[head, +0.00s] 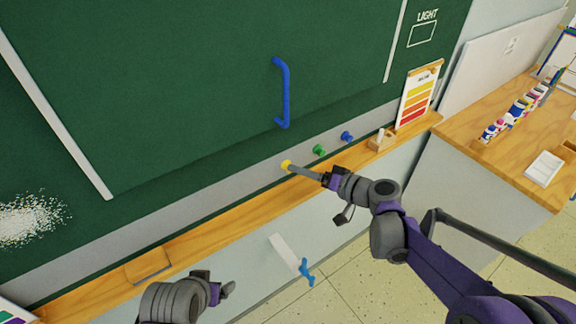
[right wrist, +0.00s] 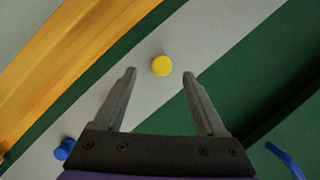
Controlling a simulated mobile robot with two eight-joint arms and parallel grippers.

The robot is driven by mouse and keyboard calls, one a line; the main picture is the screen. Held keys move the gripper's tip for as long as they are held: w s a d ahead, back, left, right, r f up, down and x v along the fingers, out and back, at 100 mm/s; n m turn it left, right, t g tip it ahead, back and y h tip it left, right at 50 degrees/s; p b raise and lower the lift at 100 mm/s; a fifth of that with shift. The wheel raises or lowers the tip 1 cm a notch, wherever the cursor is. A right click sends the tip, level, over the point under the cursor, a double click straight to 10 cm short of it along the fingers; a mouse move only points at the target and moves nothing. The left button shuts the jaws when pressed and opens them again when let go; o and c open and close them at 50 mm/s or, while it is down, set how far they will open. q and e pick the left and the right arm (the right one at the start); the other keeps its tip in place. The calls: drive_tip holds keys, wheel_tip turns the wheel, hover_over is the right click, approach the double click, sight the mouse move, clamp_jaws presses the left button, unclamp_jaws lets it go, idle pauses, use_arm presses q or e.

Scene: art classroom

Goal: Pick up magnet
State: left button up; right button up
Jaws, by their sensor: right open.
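A round yellow magnet (head: 286,166) sits on the grey strip below the green board. It also shows in the right wrist view (right wrist: 160,65), just beyond and between my right fingertips. A green magnet (head: 319,150) and a blue magnet (head: 347,136) sit farther right on the strip. The blue one shows at the lower left of the wrist view (right wrist: 65,149); the green one does not show there. My right gripper (head: 302,173) is open and empty, its tips close to the yellow magnet. My left gripper (head: 220,289) is low at left; its jaw opening is unclear.
A wooden ledge (head: 215,232) runs below the strip, with a wooden eraser (head: 149,266) at left and a small wooden holder (head: 381,140) at right. A blue handle (head: 284,95) stands out from the board. A wooden counter (head: 460,130) is at right.

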drive_tip(key=x, duration=0.4)
drive_tip(key=shift+s+a, duration=0.1)
drive_tip(key=shift+s, duration=0.25)
drive_tip(key=c, duration=1.1)
